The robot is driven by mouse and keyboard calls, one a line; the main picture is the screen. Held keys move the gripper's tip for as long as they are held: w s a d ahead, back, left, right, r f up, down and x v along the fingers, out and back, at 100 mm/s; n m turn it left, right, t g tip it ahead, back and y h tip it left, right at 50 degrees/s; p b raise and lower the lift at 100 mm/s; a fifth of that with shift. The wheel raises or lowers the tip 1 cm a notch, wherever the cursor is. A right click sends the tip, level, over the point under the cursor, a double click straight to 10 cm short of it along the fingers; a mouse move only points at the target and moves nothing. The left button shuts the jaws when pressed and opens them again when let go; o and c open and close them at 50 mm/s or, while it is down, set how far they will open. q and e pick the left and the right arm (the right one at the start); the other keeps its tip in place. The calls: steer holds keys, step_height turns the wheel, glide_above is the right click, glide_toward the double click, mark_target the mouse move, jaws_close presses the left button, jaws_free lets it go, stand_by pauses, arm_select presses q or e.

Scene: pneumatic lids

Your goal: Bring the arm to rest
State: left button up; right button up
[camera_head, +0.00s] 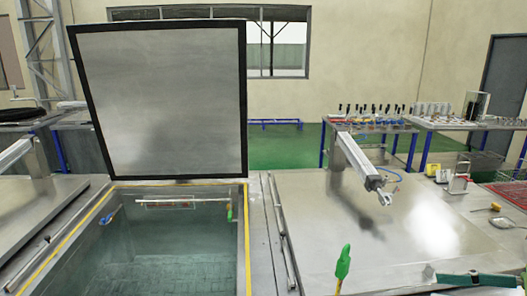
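Neither of my grippers can be made out in the head view, and no arm of mine is clearly seen. A large square metal lid (160,100) with a black rim stands raised and open at the back of a tank (68,258) with a yellow-edged opening. A green upright handle (343,262) stands in front of the flat closed metal lid (330,215) on the right. A smaller green and yellow handle (230,207) shows at the tank's back right corner.
A grey pneumatic cylinder (360,165) slants over the right lid. A dark green bar (478,281) lies at the lower right. A long rail (281,235) runs beside the tank. Tables with tools (440,123) stand behind. The green floor (270,150) at the back is mostly clear.

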steer(key=w+a+f+m+t+h, duration=0.2)
steer(key=w+a+f, duration=0.1)
steer(key=a+f, duration=0.5)
steer(key=w+a+f+m+t+h, duration=0.1)
steer(key=w+a+f+t+h, duration=0.1)
steer(key=a+f, duration=0.65)
steer(key=s+d+f+m+g+h, duration=0.2)
steer(key=s+f+m+g+h, duration=0.15)
steer(key=s+f, duration=0.55)
steer(key=s+d+f+m+g+h, duration=0.3)
steer(key=s+f+g, duration=0.3)
steer(key=s, duration=0.6)
steer(key=s+f+b, duration=0.3)
steer(key=f+b, duration=0.3)
steer(key=f, duration=2.8)
arm_select(q)
step_height(320, 180, down, 10)
steer(key=s+b, duration=0.1)
steer(key=b, duration=0.3)
steer(key=shift+s+d, duration=0.3)
steer(key=shift+d, duration=0.15)
arm_select(e)
steer(key=s+d+f+g, duration=0.2)
steer(key=s+f, duration=1.4)
steer(key=f, duration=0.3)
steer(key=shift+s+d+f+n, duration=0.25)
steer(key=shift+s+f+n, duration=0.05)
steer(key=shift+s+n, duration=0.05)
